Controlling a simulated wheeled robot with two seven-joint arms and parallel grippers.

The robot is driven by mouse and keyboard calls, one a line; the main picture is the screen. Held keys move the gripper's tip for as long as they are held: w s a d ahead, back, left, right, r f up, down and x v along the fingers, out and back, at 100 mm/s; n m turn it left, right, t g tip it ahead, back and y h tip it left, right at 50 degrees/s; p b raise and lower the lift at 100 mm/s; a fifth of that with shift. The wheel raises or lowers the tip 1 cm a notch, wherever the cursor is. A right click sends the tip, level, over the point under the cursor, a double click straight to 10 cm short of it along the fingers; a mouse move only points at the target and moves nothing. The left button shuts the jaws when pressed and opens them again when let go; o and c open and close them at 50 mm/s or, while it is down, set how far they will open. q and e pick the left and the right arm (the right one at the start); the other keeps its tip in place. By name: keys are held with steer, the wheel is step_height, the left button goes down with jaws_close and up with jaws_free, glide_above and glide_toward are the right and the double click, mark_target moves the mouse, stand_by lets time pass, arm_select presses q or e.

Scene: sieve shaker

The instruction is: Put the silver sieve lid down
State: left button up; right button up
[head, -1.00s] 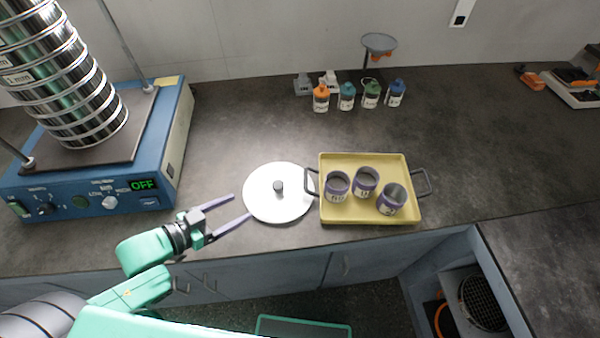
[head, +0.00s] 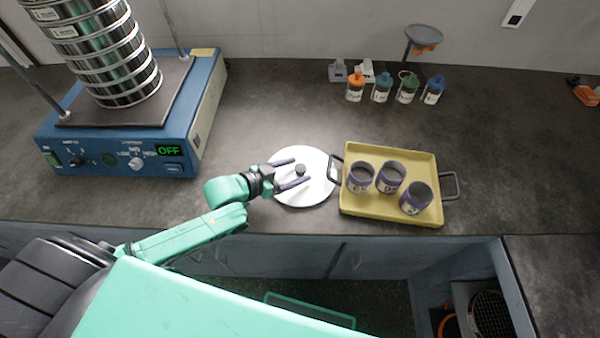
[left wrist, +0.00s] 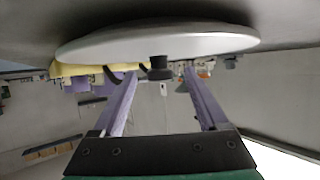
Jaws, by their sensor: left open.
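The silver sieve lid (head: 320,166) is a round pale disc lying flat on the dark counter, just left of the yellow tray. Its small dark knob (head: 300,169) points up at its middle. My left gripper (head: 302,170) is open over the lid, with one purple finger on either side of the knob. In the left wrist view, which is upside down, the lid (left wrist: 215,44) spans the top and the knob (left wrist: 160,68) shows between the open fingers (left wrist: 160,76). Neither finger clearly touches the knob. My right gripper is out of view.
The yellow tray (head: 365,208) holds three purple-rimmed cups, its left handle close to the lid. A blue shaker (head: 205,110) with a tall sieve stack (head: 115,60) stands at left. Several small bottles (head: 381,90) stand behind. The counter between shaker and bottles is clear.

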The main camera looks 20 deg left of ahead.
arm_select(q)
steer(key=shift+x, duration=1.2)
steer(key=shift+s+a, duration=0.1)
steer(key=shift+s, duration=0.05)
jaws_close()
steer(key=shift+r, duration=0.2)
